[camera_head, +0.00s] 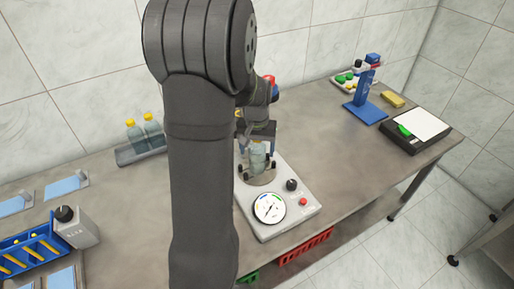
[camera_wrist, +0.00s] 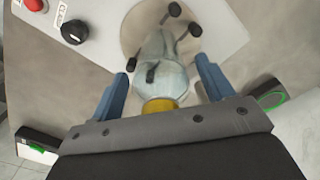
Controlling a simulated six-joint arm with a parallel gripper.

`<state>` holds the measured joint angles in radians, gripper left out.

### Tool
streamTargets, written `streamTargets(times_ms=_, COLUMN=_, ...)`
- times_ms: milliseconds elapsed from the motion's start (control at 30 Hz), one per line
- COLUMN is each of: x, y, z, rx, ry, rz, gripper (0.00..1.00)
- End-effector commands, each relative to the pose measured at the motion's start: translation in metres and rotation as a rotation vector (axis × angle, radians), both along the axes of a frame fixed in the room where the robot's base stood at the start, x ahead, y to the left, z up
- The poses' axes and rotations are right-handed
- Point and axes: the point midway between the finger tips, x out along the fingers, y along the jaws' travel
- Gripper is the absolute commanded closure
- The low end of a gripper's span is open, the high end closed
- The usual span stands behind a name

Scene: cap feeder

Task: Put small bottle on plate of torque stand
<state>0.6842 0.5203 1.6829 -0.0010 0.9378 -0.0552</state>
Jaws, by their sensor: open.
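The torque stand (camera_head: 248,222) is a pale box with a dial. Its round plate (camera_head: 262,180) carries several black pegs. The small bottle (camera_head: 258,158), clear and bluish, is upright at the plate among the pegs; I cannot tell if its base touches the plate. In the wrist view the bottle (camera_wrist: 170,78) shows its yellow cap (camera_wrist: 158,105) toward me. My gripper (camera_wrist: 161,68) is open, with one blue finger on each side of the bottle and gaps between. In the head view my arm partly hides the gripper and the bottle's cap.
The stand has a black knob (camera_head: 291,185) and a red button (camera_head: 303,202). Two yellow-capped bottles (camera_head: 145,132) stand in a grey tray at left. A blue rack (camera_head: 30,252) is at far left. A blue stand (camera_head: 366,100) and a black scale (camera_head: 415,130) are at right.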

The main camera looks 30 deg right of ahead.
Motion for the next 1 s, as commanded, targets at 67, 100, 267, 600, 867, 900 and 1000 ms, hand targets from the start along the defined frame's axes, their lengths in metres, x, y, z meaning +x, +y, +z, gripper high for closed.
streamTargets(times_ms=67, x=0.000, y=0.000, z=0.003, rx=-0.001, ry=-0.001, rz=0.000, gripper=0.26)
streamTargets(times_ms=100, x=0.000, y=0.000, z=0.005, rx=-0.001, ry=-0.002, rz=0.000, gripper=0.26)
streamTargets(times_ms=267, x=0.001, y=-0.001, z=0.030, rx=-0.003, ry=-0.004, rz=0.000, gripper=0.26)
streamTargets(times_ms=600, x=0.000, y=0.000, z=0.100, rx=-0.002, ry=-0.003, rz=0.000, gripper=0.26)
streamTargets(times_ms=867, x=0.000, y=0.000, z=0.123, rx=-0.001, ry=-0.001, rz=0.000, gripper=0.26)
streamTargets(times_ms=900, x=0.000, y=0.000, z=0.124, rx=-0.001, ry=-0.001, rz=0.000, gripper=0.26)
streamTargets(times_ms=1000, x=0.000, y=0.000, z=0.124, rx=0.000, ry=0.000, rz=0.000, gripper=0.26)
